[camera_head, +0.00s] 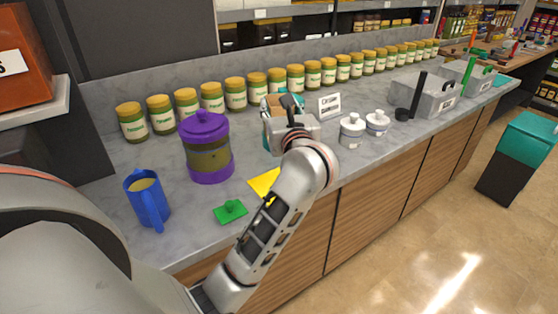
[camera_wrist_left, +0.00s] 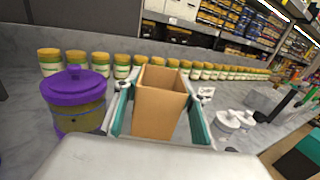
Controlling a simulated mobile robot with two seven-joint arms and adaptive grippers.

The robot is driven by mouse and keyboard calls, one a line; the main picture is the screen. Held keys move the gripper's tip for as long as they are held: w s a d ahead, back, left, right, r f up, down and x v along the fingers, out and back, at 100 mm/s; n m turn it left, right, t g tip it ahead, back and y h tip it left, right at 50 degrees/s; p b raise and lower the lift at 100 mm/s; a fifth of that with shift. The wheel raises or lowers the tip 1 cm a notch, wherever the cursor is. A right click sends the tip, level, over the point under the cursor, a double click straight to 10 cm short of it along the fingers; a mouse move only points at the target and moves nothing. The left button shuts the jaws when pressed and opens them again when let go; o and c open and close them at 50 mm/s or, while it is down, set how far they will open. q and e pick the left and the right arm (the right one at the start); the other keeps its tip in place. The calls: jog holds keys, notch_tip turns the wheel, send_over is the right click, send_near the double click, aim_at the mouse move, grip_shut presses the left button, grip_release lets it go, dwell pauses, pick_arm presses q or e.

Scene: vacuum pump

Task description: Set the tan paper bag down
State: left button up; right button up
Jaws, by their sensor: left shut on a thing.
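The tan paper bag (camera_wrist_left: 158,106) is open at the top and stands upright between the teal-lined fingers of my left gripper (camera_wrist_left: 160,110) in the left wrist view. In the head view the left gripper (camera_head: 284,118) is over the counter, beside the purple-lidded jar, and its wrist hides most of the bag (camera_head: 285,103). The gripper is shut on the bag. I cannot tell whether the bag's base touches the counter. My right gripper is not in view.
The grey counter (camera_head: 300,157) holds a purple-lidded jar (camera_head: 206,148), a blue pitcher (camera_head: 148,199), a yellow sheet (camera_head: 264,183) and a green piece (camera_head: 230,211). White lidded jars (camera_head: 352,131) and a small sign (camera_head: 329,106) stand right of the gripper. Several yellow-lidded jars line the back.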

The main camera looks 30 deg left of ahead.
pick_arm(q)
notch_tip(320, 180, down, 15)
jog(key=shift+r, duration=0.2)
jog(key=shift+b, duration=0.3)
jog(key=shift+f, duration=0.2)
jog(key=o, duration=1.1)
jog(key=shift+r, duration=0.1)
